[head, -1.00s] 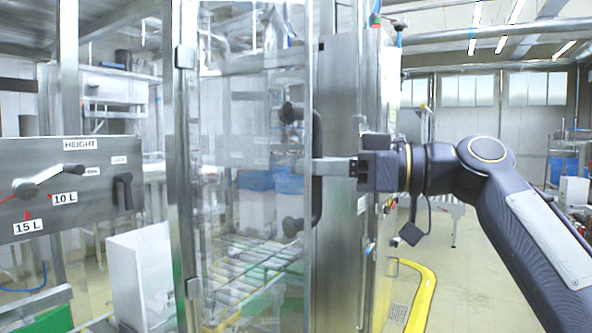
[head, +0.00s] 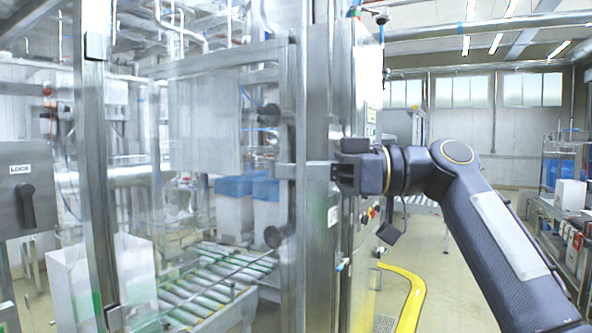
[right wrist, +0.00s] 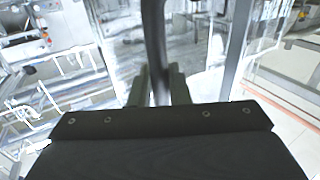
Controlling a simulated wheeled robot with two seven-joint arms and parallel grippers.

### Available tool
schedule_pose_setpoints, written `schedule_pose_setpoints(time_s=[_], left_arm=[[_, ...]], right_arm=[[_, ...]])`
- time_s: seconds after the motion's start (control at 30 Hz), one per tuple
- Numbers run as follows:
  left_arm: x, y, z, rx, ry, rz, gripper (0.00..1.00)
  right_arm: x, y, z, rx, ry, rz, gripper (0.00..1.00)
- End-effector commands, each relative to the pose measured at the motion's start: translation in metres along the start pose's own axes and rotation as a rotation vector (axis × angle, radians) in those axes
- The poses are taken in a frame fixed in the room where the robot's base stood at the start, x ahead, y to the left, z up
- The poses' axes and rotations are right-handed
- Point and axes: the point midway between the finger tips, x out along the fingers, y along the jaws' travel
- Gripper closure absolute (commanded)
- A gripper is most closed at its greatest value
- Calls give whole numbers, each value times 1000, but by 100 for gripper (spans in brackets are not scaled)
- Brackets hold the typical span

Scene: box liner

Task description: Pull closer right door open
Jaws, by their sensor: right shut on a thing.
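The closer right door is a clear pane in a steel frame (head: 95,170), on the machine's near side in the head view. Its upright dark handle has a round black lower mount (head: 272,237) near the door's right edge. My right gripper (head: 292,171) reaches in from the right and is shut on this handle between the mounts. In the right wrist view the dark handle bar (right wrist: 154,45) runs upright between the two fingers (right wrist: 157,88). How far the door stands ajar is hard to tell through the glare. My left gripper is out of view.
Through the clear pane a roller conveyor (head: 205,280), blue-topped boxes and a white carton (head: 135,268) show. A steel machine post (head: 325,220) stands right beside the handle. A yellow floor rail (head: 415,295) curves below my right arm. A shelf rack stands far right.

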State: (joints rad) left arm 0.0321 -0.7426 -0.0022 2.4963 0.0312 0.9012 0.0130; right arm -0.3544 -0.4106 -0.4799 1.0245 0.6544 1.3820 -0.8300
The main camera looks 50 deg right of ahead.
Motion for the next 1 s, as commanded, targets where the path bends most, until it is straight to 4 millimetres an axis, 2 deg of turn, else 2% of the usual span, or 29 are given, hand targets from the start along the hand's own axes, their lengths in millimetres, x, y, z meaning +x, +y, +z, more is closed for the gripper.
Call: schedule_pose_setpoints(time_s=[0.17,0.2,0.3,0.33,0.67,1.0], left_arm=[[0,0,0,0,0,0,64],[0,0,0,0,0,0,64],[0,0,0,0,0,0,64],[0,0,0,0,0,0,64],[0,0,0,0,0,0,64],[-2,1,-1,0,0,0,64]], right_arm=[[2,0,0,0,-1,0,100],[2,0,0,0,-1,0,79],[2,0,0,0,-1,-1,66],[2,0,0,0,-1,-1,64],[-5,0,-1,-1,1,-1,64],[-59,0,-2,-2,3,-2,64]])
